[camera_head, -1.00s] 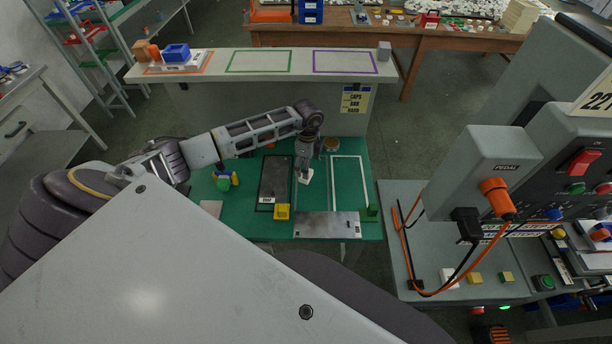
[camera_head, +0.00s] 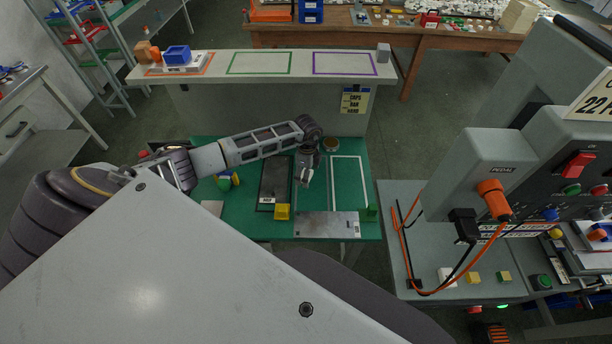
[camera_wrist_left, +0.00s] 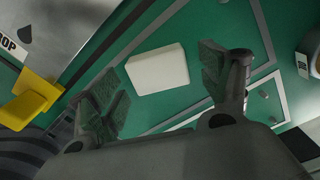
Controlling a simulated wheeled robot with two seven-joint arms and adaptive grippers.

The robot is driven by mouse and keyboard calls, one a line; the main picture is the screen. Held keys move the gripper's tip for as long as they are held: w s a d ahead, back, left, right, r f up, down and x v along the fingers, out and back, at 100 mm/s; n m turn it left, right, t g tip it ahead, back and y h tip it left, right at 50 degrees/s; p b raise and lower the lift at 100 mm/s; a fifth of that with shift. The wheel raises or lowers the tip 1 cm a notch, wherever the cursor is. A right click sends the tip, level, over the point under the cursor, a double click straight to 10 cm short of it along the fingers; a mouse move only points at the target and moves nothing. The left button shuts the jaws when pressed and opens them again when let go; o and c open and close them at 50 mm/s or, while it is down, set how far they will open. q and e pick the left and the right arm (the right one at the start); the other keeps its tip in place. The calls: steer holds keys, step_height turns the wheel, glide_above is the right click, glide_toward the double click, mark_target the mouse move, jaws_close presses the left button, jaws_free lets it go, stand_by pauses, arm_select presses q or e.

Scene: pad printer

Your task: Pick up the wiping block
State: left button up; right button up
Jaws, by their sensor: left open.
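The wiping block appears to be the white rectangular block (camera_wrist_left: 158,70) on the green work surface in the left wrist view. My left gripper (camera_wrist_left: 160,88) is open, with one dark finger to each side of the block and nothing held. I cannot tell whether the fingers have reached the block's height. In the head view my left gripper (camera_head: 303,178) points down over the green work surface (camera_head: 240,205), between a dark plate and a white outlined rectangle. The block is hidden there behind the gripper. My right gripper is not in view.
A yellow block (camera_head: 282,212) sits in front of the dark plate (camera_head: 275,180). The grey printer (camera_head: 490,170) stands at the right.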

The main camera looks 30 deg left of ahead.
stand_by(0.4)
arm_select(q)
steer(key=c, duration=1.2)
steer(key=shift+r, duration=0.2)
step_height(320, 180, up, 10)
steer(key=b, duration=0.1)
steer(key=shift+f, duration=0.15)
steer(key=o, duration=0.4)
steer(key=shift+c, duration=1)
